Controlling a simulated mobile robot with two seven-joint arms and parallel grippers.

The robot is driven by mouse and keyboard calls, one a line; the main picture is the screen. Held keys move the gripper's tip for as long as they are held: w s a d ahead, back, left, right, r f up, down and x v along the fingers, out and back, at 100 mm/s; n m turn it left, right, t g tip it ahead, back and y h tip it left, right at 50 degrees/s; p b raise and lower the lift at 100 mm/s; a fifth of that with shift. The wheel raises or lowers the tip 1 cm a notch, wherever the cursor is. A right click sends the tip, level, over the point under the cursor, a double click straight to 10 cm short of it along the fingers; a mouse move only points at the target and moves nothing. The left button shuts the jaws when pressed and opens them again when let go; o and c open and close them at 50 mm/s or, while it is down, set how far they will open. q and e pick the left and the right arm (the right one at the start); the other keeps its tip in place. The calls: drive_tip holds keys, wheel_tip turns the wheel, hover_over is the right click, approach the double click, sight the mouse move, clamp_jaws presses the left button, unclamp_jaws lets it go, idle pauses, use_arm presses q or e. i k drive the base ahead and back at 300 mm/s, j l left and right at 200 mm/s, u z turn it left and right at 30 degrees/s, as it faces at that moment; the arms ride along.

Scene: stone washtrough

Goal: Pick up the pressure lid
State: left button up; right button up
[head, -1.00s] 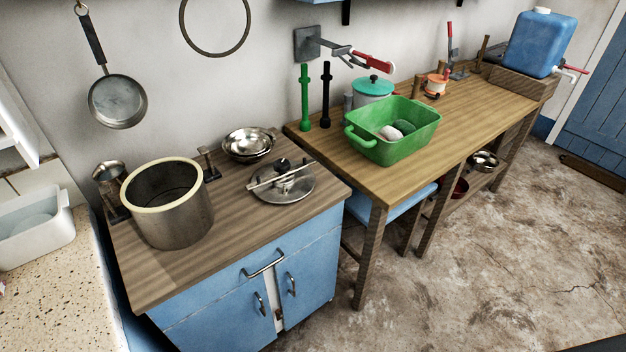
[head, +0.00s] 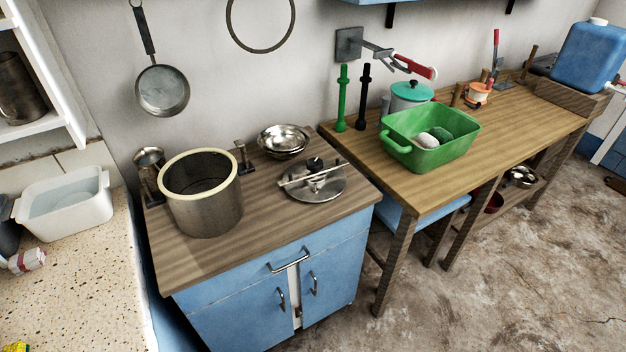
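The pressure lid (head: 318,188) is a round grey metal disc with a dark knob and a light bar across its top. It lies flat on the wooden top of the blue cabinet, near the right side. An open steel pot (head: 203,200) with a pale rim stands to its left on the same top. Neither of my grippers shows in the head view.
Metal bowls (head: 284,140) sit behind the lid. The wooden table (head: 420,190) to the right bears a green basin (head: 432,143) and a teal-lidded pot (head: 410,97). A speckled counter (head: 85,270) with a white tub (head: 64,205) is at left. Open floor lies at right.

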sight(326, 186)
drive_tip(key=i+l+u, duration=0.15)
drive_tip(key=u, duration=0.2)
drive_tip(key=i+l+u, duration=0.25)
drive_tip(key=u, duration=0.15)
drive_tip(key=i, duration=0.1)
